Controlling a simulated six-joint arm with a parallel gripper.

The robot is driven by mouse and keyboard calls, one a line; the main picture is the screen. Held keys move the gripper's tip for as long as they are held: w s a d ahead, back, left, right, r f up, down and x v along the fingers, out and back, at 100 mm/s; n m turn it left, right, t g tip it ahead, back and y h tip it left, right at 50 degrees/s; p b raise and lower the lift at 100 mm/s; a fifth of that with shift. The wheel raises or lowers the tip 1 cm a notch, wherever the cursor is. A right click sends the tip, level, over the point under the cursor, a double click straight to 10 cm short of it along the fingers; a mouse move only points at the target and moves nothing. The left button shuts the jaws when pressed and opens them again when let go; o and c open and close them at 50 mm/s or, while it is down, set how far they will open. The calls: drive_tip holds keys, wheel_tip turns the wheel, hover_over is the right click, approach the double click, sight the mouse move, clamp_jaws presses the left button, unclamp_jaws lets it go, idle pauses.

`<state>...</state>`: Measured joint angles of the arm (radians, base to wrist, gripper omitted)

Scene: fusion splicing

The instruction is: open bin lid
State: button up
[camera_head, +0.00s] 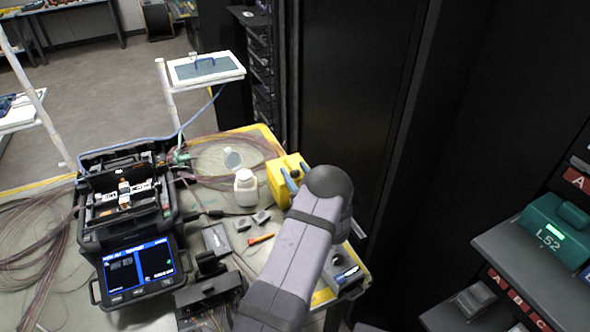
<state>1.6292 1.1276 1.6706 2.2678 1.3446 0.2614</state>
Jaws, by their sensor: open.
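A yellow box (273,183), which looks like the bin, stands at the back right of the table. My arm's wrist hides its right side. My gripper (294,175) is at the top of the box, with two blue-grey fingers apart and nothing seen between them. I cannot tell whether the fingers touch the box. The lid cannot be made out clearly, so I cannot tell whether it is open or shut.
A white bottle (246,189) with its cap raised stands close left of the box. The splicer (131,225) with its lit screen fills the table's left. Small grey parts and an orange tool (261,239) lie in front. A dark cabinet (350,90) rises behind.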

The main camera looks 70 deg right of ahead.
sight(289, 167)
drive_tip(key=shift+w+d, duration=0.15)
drive_tip(key=shift+w, duration=0.05)
clamp_jaws()
drive_tip(key=b+x, duration=0.3)
drive_tip(key=shift+w+d+f, duration=0.25)
drive_tip(key=shift+d, duration=0.05)
drive_tip(key=shift+w+d+r, duration=0.2)
drive_tip(key=shift+w+d, duration=0.15)
unclamp_jaws()
